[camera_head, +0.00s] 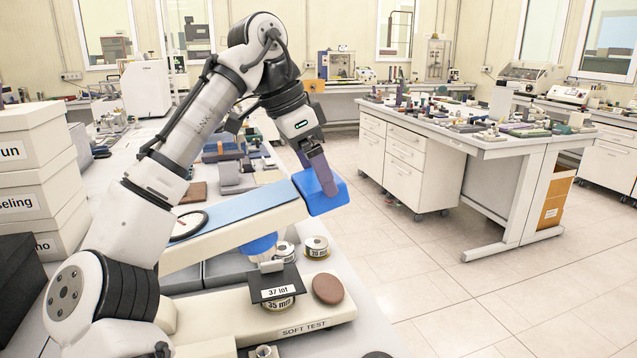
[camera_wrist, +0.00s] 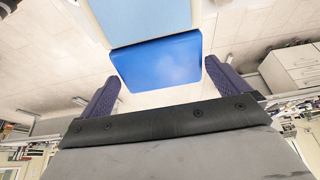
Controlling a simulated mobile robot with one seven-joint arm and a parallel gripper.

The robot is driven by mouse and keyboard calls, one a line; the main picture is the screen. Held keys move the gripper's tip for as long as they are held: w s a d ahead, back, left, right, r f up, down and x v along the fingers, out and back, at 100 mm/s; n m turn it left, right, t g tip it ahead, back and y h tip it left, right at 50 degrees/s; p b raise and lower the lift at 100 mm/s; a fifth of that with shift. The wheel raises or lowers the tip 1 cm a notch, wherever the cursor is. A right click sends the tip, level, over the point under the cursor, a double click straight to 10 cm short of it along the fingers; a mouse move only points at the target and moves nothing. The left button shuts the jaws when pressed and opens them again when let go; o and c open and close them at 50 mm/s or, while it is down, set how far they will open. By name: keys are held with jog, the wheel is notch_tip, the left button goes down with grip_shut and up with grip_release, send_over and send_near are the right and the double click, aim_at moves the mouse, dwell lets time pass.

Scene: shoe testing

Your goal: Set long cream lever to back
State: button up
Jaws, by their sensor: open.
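The long cream lever (camera_head: 240,234) slants up to the right across the head view. It has a light blue pad (camera_head: 245,212) on top and a bright blue block (camera_head: 328,198) at its right end. My gripper (camera_head: 322,180) is at this blue end, with a purple finger overlapping the block in the head view. In the wrist view the blue end block (camera_wrist: 160,62) lies between the two spread purple fingers of my gripper (camera_wrist: 160,74), with gaps on both sides. My gripper is open. The lever's left end is partly hidden behind my arm.
White boxes (camera_head: 38,150) are stacked at left. Open floor (camera_head: 420,270) lies to the right.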

jog(key=shift+x, duration=1.1)
jog(key=c, duration=1)
jog(key=shift+r, duration=0.1)
jog(key=shift+r, duration=0.1)
